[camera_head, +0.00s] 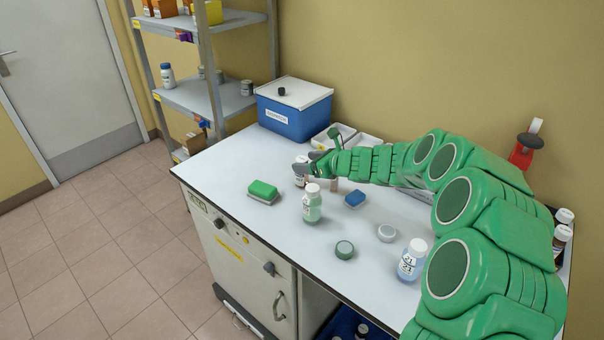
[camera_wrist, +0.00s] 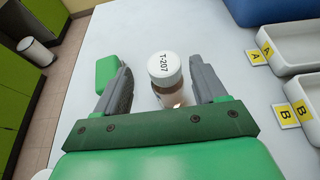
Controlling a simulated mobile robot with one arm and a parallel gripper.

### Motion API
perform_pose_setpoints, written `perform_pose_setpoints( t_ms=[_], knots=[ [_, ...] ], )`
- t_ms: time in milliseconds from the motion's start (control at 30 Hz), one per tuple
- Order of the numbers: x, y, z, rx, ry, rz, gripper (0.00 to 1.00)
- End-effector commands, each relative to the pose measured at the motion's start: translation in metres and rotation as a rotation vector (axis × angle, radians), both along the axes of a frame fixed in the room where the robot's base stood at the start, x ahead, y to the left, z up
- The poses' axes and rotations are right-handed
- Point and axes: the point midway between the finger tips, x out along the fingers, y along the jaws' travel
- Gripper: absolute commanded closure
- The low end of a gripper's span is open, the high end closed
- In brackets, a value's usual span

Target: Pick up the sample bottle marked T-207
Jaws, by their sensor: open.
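The sample bottle (camera_wrist: 165,72) has a white cap marked T-207 and a brownish body. In the wrist view it stands upright between the two fingers of my gripper (camera_wrist: 163,88). The fingers are open, with a gap visible on each side of the bottle. In the head view the bottle (camera_head: 300,177) is on the white bench, partly hidden by my gripper (camera_head: 303,168).
A green sponge (camera_head: 262,191) and a bottle of pale green liquid (camera_head: 312,205) stand close by. Trays A (camera_wrist: 283,52) and B (camera_wrist: 303,95) lie to the right.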

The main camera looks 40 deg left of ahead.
Motion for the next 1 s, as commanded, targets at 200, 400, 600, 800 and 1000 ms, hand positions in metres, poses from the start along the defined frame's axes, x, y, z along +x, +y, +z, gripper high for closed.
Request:
perform_pose_setpoints(
  t_ms=[200, 400, 600, 800, 1000],
  knots=[
    [0.002, 0.015, -0.006, -0.001, -0.001, 0.003, 0.29],
    [0.006, 0.033, -0.015, -0.002, -0.001, 0.002, 0.29],
    [0.005, 0.045, -0.019, 0.0, -0.001, 0.001, 0.29],
    [0.005, 0.046, -0.019, 0.0, 0.0, 0.001, 0.29],
    [0.005, 0.045, -0.019, 0.0, -0.001, 0.001, 0.58]
  ],
)
